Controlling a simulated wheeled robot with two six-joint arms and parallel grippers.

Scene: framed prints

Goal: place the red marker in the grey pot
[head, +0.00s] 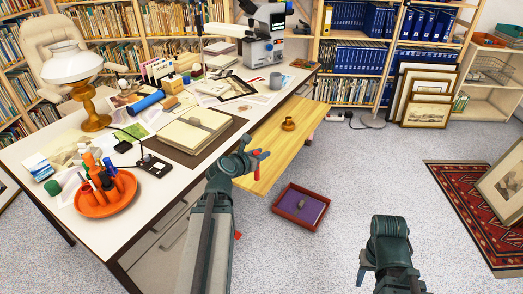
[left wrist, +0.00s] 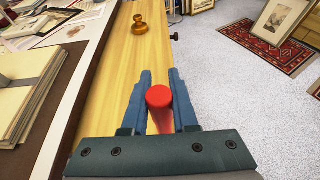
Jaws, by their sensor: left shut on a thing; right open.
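The red marker (head: 256,172) is between the fingers of my left gripper (head: 260,156), which is shut on it, above the wooden bench beside the desk. In the left wrist view the round red end of the marker (left wrist: 158,97) shows between the two fingers (left wrist: 160,88). A small grey pot (head: 275,80), mug-like, stands on the far right of the desk, apart from my gripper. It is not seen in the left wrist view. My right gripper (head: 364,268) is open over the floor at lower right, its fingers partly hidden.
The white desk (head: 70,215) holds an orange dish (head: 108,207) with several markers, a notebook (head: 195,128), a lamp (head: 72,75) and a microscope (head: 263,42). A brass-coloured object (head: 288,124) stands on the bench (head: 272,148). A purple-lined tray (head: 286,208) lies on the floor.

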